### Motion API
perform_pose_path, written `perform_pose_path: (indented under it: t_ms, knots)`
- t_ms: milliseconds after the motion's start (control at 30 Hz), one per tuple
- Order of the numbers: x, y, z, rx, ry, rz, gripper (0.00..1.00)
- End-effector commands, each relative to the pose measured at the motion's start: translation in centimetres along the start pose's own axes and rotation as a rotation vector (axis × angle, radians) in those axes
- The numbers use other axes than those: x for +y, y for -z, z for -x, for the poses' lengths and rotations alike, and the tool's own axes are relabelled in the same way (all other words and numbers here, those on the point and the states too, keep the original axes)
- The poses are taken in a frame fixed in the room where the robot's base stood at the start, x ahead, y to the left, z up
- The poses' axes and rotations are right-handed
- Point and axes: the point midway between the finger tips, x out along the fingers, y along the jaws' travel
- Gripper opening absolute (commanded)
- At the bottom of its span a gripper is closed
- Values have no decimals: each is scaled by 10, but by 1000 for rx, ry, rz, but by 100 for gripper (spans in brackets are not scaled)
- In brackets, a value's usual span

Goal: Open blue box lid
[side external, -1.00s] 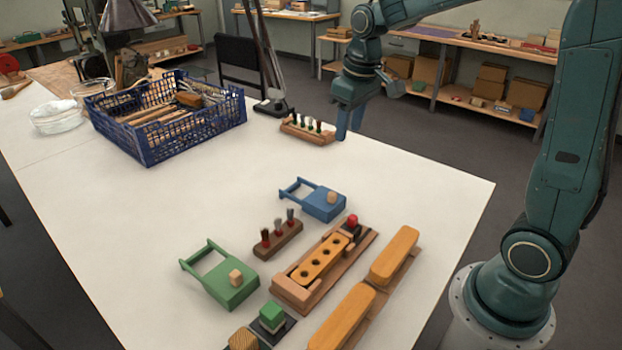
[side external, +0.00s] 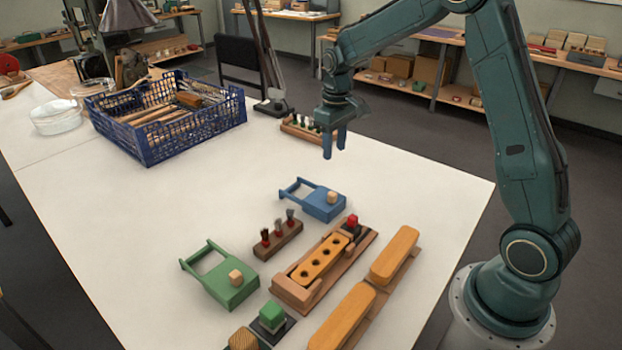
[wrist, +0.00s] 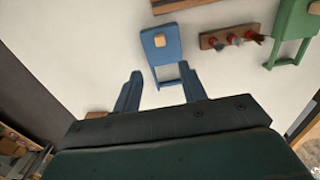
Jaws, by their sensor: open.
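The blue box (side external: 318,203) lies on the white table, its flat blue lid topped by a small wooden knob (side external: 332,197). A blue frame-like handle (side external: 294,188) extends from its left side. The box also shows in the wrist view (wrist: 160,45), with its knob (wrist: 159,40) on the far half. My gripper (side external: 334,148) is open and empty, in the air above and behind the box in the side view. In the wrist view, my two blue fingers (wrist: 163,88) stand apart, with the box's handle between and beyond them.
A green box (side external: 228,280) with a similar handle stands at front left. A brown rack of red-based tufts (side external: 278,241) sits between the boxes. A wooden fixture with a drilled block (side external: 320,260) lies in front. A blue basket (side external: 165,120) stands at back left.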

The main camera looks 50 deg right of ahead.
Motion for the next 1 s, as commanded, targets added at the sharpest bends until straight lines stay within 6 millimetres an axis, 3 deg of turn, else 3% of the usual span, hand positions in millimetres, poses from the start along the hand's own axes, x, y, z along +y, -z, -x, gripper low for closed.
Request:
perform_pose_path:
  t_ms: [267,1000]
  knots:
    - [0,0,-20,-2,1,0,42]
    - [-1,0,-123,-2,1,0,42]
